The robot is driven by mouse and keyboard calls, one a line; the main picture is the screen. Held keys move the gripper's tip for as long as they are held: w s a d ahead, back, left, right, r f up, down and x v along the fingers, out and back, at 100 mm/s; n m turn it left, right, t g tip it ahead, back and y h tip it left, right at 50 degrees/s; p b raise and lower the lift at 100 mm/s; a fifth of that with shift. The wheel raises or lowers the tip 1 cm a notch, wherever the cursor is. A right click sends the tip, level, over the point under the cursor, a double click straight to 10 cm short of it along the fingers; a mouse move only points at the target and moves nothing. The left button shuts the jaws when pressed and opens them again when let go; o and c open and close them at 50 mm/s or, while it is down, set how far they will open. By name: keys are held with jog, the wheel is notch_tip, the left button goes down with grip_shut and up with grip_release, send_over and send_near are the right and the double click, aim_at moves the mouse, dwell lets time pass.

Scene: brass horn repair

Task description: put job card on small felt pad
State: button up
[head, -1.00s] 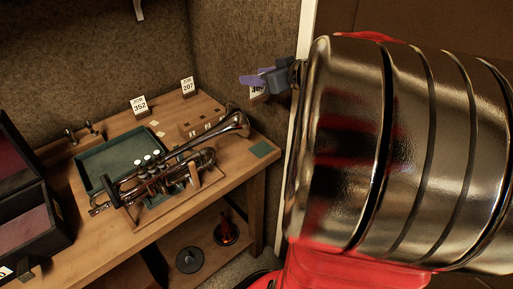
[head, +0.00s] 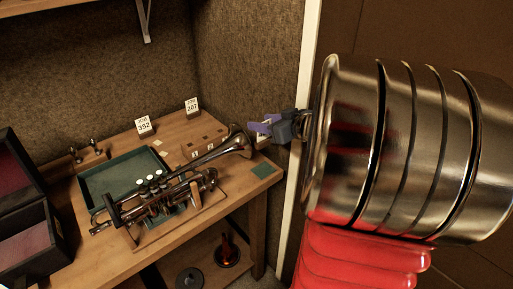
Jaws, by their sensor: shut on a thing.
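My gripper (head: 258,127), with purple fingers, is in the head view at the table's right end. The small felt pad (head: 264,170) is a flat green square near the table's right corner. It looks bare. The gripper and card appear above and behind the pad in the picture, apart from it.
A brass trumpet (head: 165,195) lies on a wooden stand, its bell close to the pad. Cards 352 (head: 144,125) and 207 (head: 192,105) stand at the back. A green tray (head: 110,180) and open dark case (head: 30,235) are left.

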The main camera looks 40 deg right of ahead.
aim_at(265, 140)
notch_tip(265, 140, down, 6)
jog(key=shift+f, duration=0.25)
jog(key=shift+f, duration=2)
jog(key=o, duration=1.2)
jog(key=shift+f, duration=0.1)
jog(key=shift+s+r, duration=0.35)
jog(key=shift+s, duration=0.1)
jog(key=v, duration=1.1)
